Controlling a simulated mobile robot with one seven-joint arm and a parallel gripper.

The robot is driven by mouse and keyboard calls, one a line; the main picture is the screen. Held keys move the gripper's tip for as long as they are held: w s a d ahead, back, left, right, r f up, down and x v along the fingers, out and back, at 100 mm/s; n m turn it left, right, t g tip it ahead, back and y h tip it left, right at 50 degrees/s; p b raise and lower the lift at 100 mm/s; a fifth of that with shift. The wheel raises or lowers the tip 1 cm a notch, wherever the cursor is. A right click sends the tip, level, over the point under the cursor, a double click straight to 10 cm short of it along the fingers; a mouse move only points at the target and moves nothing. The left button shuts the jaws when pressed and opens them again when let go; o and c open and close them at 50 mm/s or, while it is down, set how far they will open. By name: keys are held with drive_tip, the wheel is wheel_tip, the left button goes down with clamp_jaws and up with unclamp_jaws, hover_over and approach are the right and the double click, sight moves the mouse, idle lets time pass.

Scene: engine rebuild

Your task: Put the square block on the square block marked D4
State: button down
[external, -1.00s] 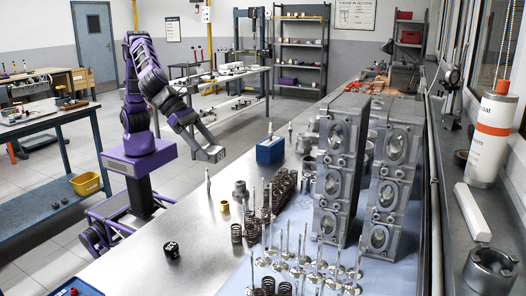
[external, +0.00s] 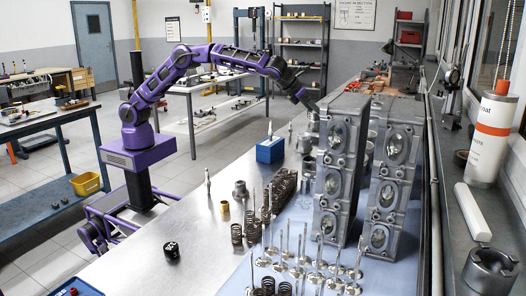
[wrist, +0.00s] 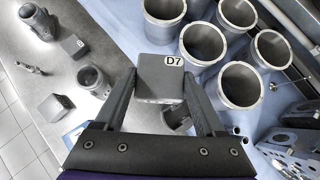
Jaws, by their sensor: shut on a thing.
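My gripper (wrist: 159,76) is shut on a grey square block (wrist: 160,89) with a white label reading D7 on its top edge. In the external view my gripper (external: 309,102) hangs over the far part of the bench, left of the upright engine heads; the held block is hard to make out there. The wrist view also shows two dark blocks (wrist: 73,45) and (wrist: 50,107) on the metal bench, with no readable label. I cannot tell which block is D4.
Several open grey cylinders (wrist: 203,42) stand on the blue mat to the right of the held block. Tall engine heads (external: 334,185) stand close to my gripper. A blue box (external: 270,151), springs (external: 283,190) and upright valves (external: 300,255) crowd the bench. Bare metal lies front left (external: 200,240).

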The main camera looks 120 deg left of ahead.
drive_tip(key=s+a+n+g+y, duration=0.1)
drive_tip(key=s+a+n, duration=0.15)
drive_tip(key=a, duration=1.25)
drive_tip(key=n+g+y, duration=0.1)
drive_tip(key=n+g, duration=0.1)
hover_over(313, 135)
drive_tip(key=shift+m, duration=0.25)
wheel_tip(313, 135, down, 11)
drive_tip(key=shift+p, duration=0.35)
drive_tip(key=shift+f, duration=2.45)
drive_tip(key=shift+f, duration=0.2)
unclamp_jaws()
